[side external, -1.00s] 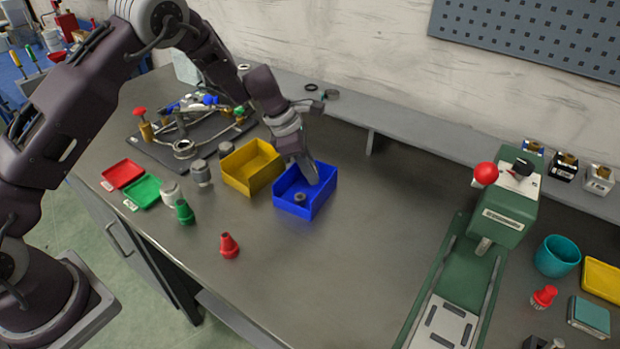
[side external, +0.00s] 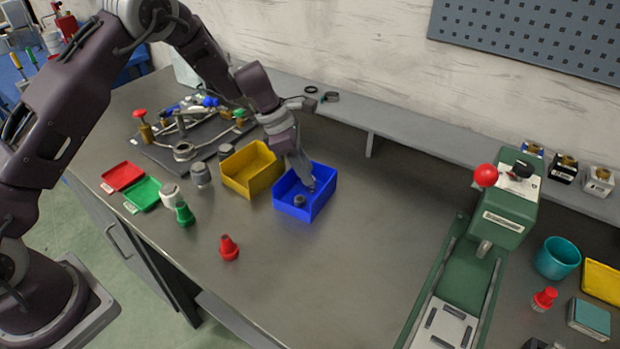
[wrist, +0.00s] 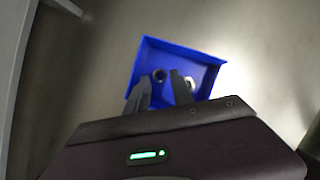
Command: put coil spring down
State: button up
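My gripper (side external: 307,183) reaches down into the blue bin (side external: 318,206), tilted, with its tips inside the walls. In the wrist view, the two fingers of my gripper (wrist: 160,80) stand apart with a gap between them. A brighter silvery round part (wrist: 190,84) lies just right of the right fingertip. A grey part (side external: 299,200) also shows in the bin in the side view. I cannot tell which of these is the coil spring.
A yellow bin (side external: 248,178) stands just left of the blue one. A green press (side external: 480,240) stands right. The bench between is clear.

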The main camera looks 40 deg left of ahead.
jog(key=v, duration=0.8)
jog(key=shift+r, duration=0.2)
jog(key=s+d+r+m+t, duration=0.1)
jog(key=s+d+r+m, duration=0.1)
jog(key=s+r+m, duration=1.45)
jog(key=s+a+m+t+y, duration=0.1)
jog(key=s+m, duration=0.3)
jog(key=s, duration=0.5)
jog(key=s+a+f+m+t+y, duration=0.1)
jog(key=s+m, duration=0.3)
jog(key=s, duration=0.5)
jog(key=shift+s+a+y, duration=0.35)
jog(key=shift+a+y, duration=0.45)
jog(key=shift+a, duration=0.05)
